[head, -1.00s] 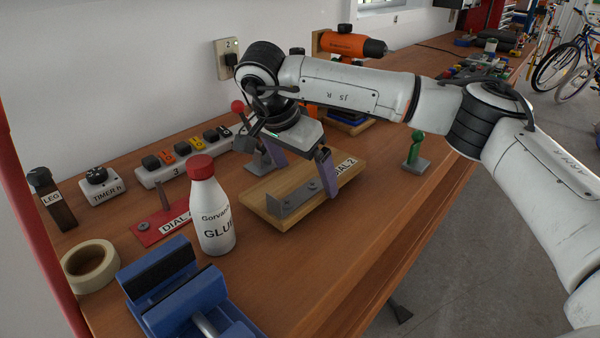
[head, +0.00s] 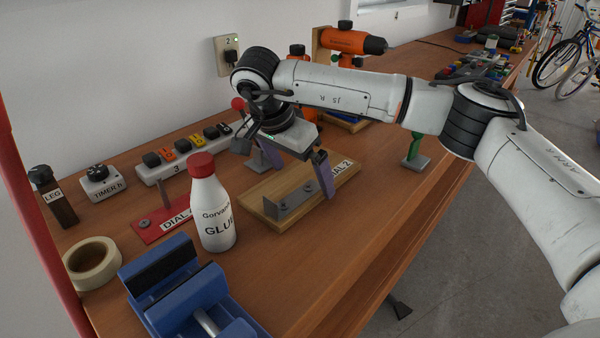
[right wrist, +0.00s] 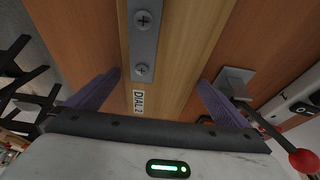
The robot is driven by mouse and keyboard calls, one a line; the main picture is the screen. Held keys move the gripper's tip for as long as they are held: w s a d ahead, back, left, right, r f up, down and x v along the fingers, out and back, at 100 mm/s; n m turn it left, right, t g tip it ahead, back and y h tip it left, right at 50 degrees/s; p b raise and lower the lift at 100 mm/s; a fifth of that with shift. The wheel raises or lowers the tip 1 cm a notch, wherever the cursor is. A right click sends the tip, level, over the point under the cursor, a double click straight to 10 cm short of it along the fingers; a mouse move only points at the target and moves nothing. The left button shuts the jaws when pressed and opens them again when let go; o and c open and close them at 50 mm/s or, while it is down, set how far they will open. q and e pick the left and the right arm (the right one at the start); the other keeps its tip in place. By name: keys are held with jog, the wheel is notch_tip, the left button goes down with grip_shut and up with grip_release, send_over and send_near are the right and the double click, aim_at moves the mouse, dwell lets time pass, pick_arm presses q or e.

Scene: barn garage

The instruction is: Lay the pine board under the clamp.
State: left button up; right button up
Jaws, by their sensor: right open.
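The pine board (head: 264,192) lies flat on the bench, with a grey metal bracket screwed on and a DIAL 2 label. My right gripper (head: 303,180) is open above and across it, with one purple finger at each long side. In the right wrist view the board (right wrist: 188,50) runs between the two spread fingers (right wrist: 160,92), with nothing gripped. The clamp, with a red ball knob (head: 238,103), stands behind my gripper and is mostly hidden. Its grey foot (right wrist: 233,78) and red knob show beside one finger in the right wrist view. My left gripper is not in view.
A glue bottle (head: 212,210) stands left of the board, near a blue vise (head: 180,285) and a tape roll (head: 92,262). A power strip (head: 185,153) lies behind. A green clamp-like piece (head: 414,150) stands to the right. The bench front is clear.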

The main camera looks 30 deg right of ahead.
jog(key=v, duration=1.1)
jog(key=shift+r, duration=0.3)
jog(key=shift+a, duration=0.15)
